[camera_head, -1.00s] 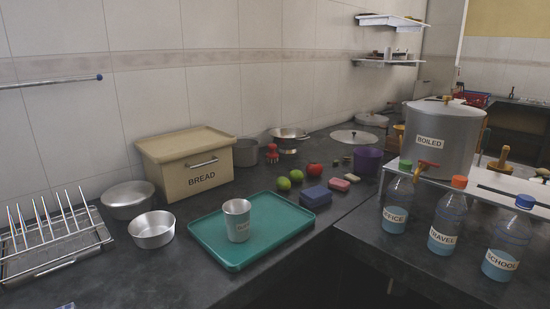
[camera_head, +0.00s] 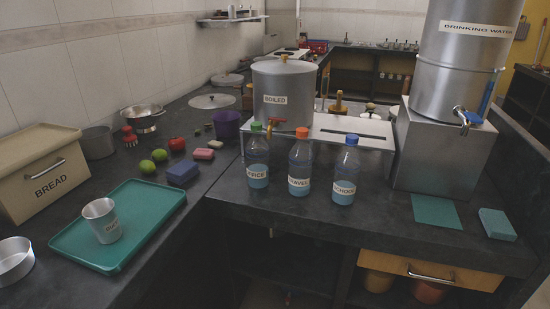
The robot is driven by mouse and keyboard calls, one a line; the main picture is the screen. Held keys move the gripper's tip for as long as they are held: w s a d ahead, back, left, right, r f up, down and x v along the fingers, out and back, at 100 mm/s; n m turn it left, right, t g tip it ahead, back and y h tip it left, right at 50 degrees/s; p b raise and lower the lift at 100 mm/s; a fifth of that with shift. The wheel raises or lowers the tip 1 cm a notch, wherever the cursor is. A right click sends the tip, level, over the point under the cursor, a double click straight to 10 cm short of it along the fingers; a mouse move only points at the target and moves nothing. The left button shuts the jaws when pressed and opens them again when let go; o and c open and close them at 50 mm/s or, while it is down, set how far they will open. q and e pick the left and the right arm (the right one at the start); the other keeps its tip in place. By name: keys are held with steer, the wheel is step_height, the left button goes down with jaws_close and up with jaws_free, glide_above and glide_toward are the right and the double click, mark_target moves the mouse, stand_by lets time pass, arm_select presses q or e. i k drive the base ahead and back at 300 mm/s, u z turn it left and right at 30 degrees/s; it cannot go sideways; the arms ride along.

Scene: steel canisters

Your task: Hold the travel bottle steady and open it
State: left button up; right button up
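The travel bottle (camera_head: 300,162) stands upright on the dark counter, in the middle of a row of three. It is clear, with an orange cap (camera_head: 302,132), blue liquid low inside and a label reading TRAVEL. The office bottle (camera_head: 257,160) with a green cap stands to its left. The school bottle (camera_head: 345,172) with a blue cap stands to its right. The travel bottle's cap is on. Neither of my grippers shows in the head view.
Behind the bottles are a steel stand (camera_head: 390,130), a BOILED pot (camera_head: 283,92) with a tap, and a DRINKING WATER canister (camera_head: 462,70). The counter in front of the bottles is clear.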

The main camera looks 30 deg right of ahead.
mark_target(301, 156)
steer(key=k, duration=0.5)
steer(key=z, duration=0.5)
steer(key=i, duration=0.45)
steer(key=z, duration=0.35)
